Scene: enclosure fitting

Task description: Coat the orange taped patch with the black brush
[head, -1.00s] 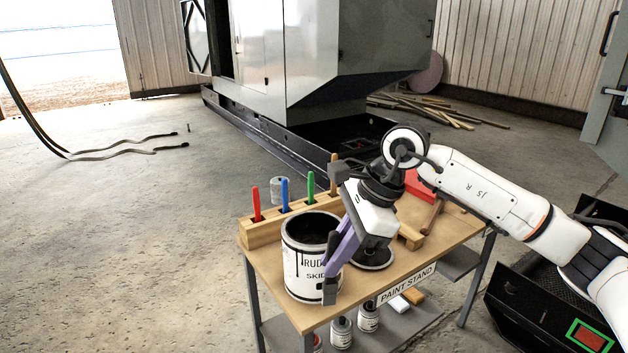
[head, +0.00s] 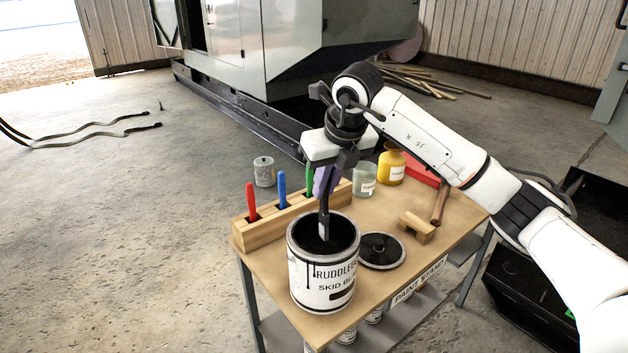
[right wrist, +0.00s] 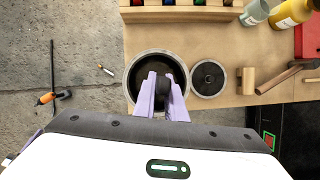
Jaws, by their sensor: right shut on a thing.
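My right gripper (head: 325,182), with purple fingers, is shut on the black brush (head: 324,212). It holds the brush upright over the open paint can (head: 321,280), a white can with black drips. The brush's grey ferrule shows at the can's mouth. The bristle end is lost against the dark inside, so I cannot tell whether it touches the paint. In the right wrist view the fingers (right wrist: 163,98) are over the can's mouth (right wrist: 131,84). The orange taped patch is not recognisable in these frames. My left gripper is not in view.
The can's lid (head: 382,251) lies right of it. A wooden rack (head: 262,233) with red, blue and green handles stands behind. The grey enclosure (head: 290,50) stands beyond.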

